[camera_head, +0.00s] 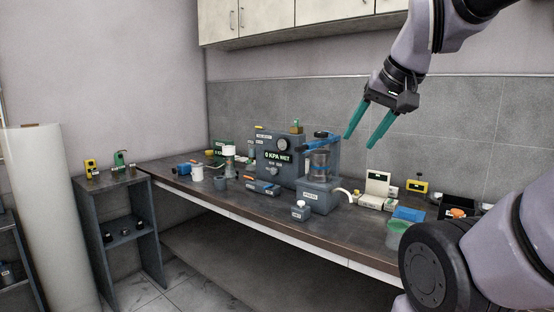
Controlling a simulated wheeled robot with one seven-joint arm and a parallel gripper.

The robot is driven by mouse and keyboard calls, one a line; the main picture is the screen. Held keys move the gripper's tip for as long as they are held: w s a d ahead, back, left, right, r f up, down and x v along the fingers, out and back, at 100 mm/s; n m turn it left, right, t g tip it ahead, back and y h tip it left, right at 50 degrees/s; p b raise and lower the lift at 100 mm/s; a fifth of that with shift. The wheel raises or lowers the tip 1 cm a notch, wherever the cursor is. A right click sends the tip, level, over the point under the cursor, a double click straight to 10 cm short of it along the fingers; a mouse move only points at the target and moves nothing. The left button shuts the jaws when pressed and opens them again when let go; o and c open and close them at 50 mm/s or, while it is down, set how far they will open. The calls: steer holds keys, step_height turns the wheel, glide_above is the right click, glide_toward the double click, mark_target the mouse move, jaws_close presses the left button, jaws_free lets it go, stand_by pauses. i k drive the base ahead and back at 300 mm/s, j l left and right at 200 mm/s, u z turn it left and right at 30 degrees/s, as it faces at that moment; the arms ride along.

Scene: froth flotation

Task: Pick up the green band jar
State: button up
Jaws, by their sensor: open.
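My gripper (361,138) has two teal fingers, spread apart with nothing between them. It hangs in the air at the upper right, above the bench and in front of the grey wall panel. I cannot make out for certain which thing is the green band jar. A low container with green on it (397,229) sits near the bench's front edge at the right, below my gripper and well apart from it. A pale, white-topped vessel (229,152) stands at the back left of the bench. Any band on it is too small to tell.
A grey machine (282,150) with a pressure display and a clear vessel (320,163) stand mid-bench. A white-capped bottle (300,211) is near the front edge. A white box (377,187) and black bin (458,205) are at right. Cabinets (285,15) hang above.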

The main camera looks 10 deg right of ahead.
mark_target(396, 227)
steer(key=z, duration=0.85)
steer(key=k+j+u, duration=0.15)
steer(key=k+u, duration=0.3)
steer(key=i, duration=0.1)
